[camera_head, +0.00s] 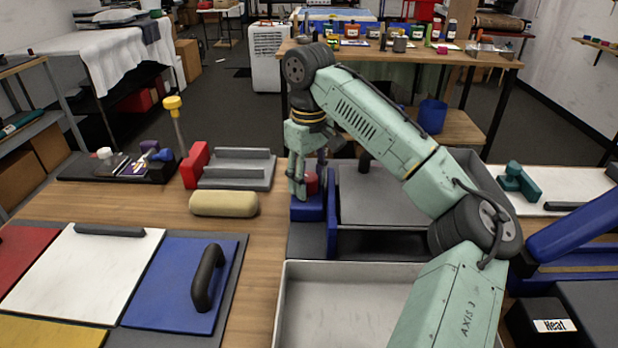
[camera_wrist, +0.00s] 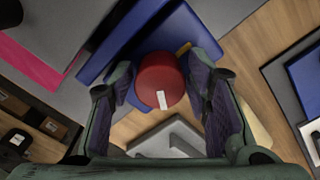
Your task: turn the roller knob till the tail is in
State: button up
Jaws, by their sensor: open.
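The roller knob is a round red cap with a white mark; it shows in the wrist view (camera_wrist: 160,78) between my fingers and partly in the head view (camera_head: 313,183). My gripper (camera_head: 309,187) points down over it, also seen in the wrist view (camera_wrist: 163,68). The fingers are open, one on each side of the knob, with a small gap at least on the right. The knob sits by a blue block (camera_head: 307,209) at the left end of a grey and blue press-like unit (camera_head: 380,200). A pink strip (camera_wrist: 38,66) lies on grey at the upper left of the wrist view; I cannot tell whether it is the tail.
A tan cushion (camera_head: 223,204) and a grey block with a red end (camera_head: 236,170) stand left of the unit. A blue plate with a black handle (camera_head: 172,280) lies front left. A pale tray (camera_head: 345,305) is in front. A yellow-topped stick (camera_head: 175,120) stands behind left.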

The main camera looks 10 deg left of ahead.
jog(key=shift+c, duration=0.3)
jog(key=c, duration=0.8)
jog(key=shift+m, duration=0.4)
jog(key=m, duration=0.3)
jog(key=shift+m, duration=0.3)
jog(key=m, duration=0.5)
jog(key=shift+s+a, duration=0.1)
jog(key=shift+a, duration=0.05)
jog(key=m, duration=0.6)
jog(key=shift+a+m, duration=0.1)
jog(key=shift+m, duration=0.3)
jog(key=m, duration=0.7)
jog(key=shift+a, duration=0.1)
